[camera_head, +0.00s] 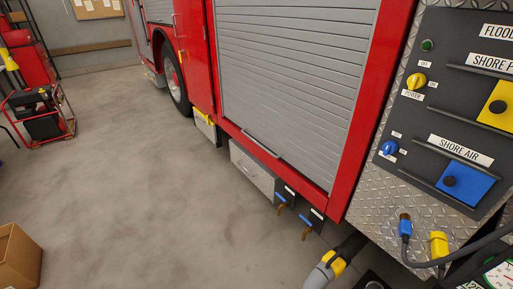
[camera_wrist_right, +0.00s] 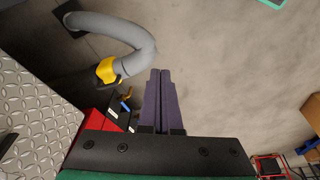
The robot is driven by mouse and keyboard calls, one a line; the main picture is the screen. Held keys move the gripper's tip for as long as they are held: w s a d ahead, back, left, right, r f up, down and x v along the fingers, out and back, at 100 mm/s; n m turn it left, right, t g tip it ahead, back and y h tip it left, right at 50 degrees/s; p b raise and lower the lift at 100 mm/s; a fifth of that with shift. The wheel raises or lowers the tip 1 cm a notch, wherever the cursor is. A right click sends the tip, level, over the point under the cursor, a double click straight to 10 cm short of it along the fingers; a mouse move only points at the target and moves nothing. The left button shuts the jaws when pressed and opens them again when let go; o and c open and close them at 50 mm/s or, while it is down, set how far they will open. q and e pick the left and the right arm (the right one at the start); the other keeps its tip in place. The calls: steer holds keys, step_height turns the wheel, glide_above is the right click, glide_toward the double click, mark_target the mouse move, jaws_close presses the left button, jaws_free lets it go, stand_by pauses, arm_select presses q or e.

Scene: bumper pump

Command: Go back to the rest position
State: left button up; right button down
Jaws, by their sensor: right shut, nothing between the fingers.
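My right gripper (camera_wrist_right: 160,73) shows in the right wrist view, its two dark purple fingers side by side and touching, with nothing between them. It is apart from the truck, with the concrete floor behind its tips. A grey hose with a yellow-and-black coupling (camera_wrist_right: 108,70) is to the left of the fingers in that view. Neither gripper shows in the head view, and my left gripper is in no frame.
The red fire truck (camera_head: 198,62) with its grey roller shutter (camera_head: 290,70) fills the middle and right. Its control panel (camera_head: 455,90) has knobs and blue and yellow covers. A generator (camera_head: 40,115) and cardboard box (camera_head: 18,255) stand left. The floor (camera_head: 120,170) between is clear.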

steer(key=s+f+g, duration=0.1)
steer(key=s+f, duration=0.1)
steer(key=f, duration=0.5)
steer(key=s+f, duration=0.3)
steer(key=f, duration=0.4)
steer(key=s+d+f+g, duration=0.1)
steer(key=s+d+f, duration=0.2)
steer(key=s+f, duration=0.9)
steer(key=s, duration=0.3)
steer(key=shift+d, duration=0.15)
